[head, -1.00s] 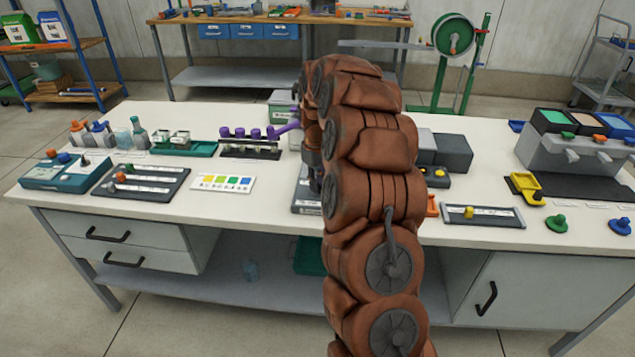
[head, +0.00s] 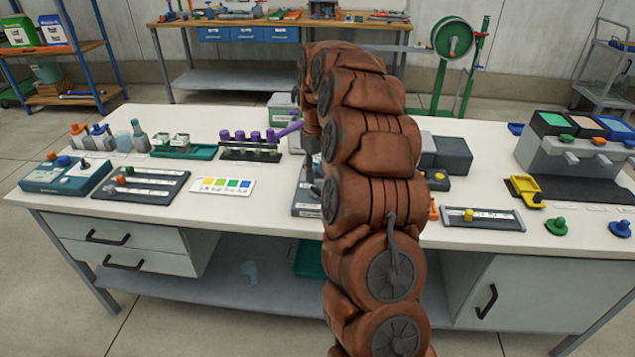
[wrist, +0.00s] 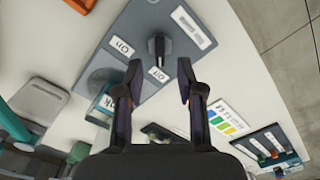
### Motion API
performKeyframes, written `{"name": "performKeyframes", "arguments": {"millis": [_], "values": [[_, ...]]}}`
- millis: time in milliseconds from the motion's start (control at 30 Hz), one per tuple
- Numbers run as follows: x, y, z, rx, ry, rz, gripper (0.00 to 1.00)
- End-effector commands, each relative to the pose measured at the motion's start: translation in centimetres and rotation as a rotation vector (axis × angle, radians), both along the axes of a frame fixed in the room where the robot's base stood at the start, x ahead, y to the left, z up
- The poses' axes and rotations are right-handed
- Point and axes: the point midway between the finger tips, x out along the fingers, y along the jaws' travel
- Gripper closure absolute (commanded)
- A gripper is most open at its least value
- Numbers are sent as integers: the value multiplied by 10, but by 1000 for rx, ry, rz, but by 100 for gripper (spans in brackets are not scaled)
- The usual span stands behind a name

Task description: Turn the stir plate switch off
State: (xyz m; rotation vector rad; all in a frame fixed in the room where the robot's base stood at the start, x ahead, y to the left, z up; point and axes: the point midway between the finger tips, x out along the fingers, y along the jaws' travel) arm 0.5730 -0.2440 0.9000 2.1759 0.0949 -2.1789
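The stir plate (wrist: 135,25) is a grey-blue unit, seen from above in the wrist view. Its switch is a black knob (wrist: 158,47) whose long grip points up and down the picture. One small label (wrist: 159,74) lies below the knob and another (wrist: 123,46) to its left; both appear turned and are hard to read. My gripper (wrist: 160,68) is open and empty, its two dark fingers spread either side of the knob's line, with the knob just beyond the tips. In the head view my arm hides most of the stir plate (head: 303,208).
The round grey plate top (wrist: 99,76) is beside the left finger. A colour card (head: 222,186) and a dark tray of knobs (head: 140,186) lie to the left on the white bench. Dark boxes (head: 452,155) stand right of my arm.

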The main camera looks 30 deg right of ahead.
Motion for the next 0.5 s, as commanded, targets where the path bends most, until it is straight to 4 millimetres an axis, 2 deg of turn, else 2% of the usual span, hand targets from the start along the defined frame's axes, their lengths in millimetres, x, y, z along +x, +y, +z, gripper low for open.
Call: {"name": "performKeyframes", "arguments": {"millis": [33,233,500], "values": [[1,0,12,-2,-6,0,62],[1,0,46,-2,-7,-1,62],[0,0,68,-1,-2,0,62]]}}
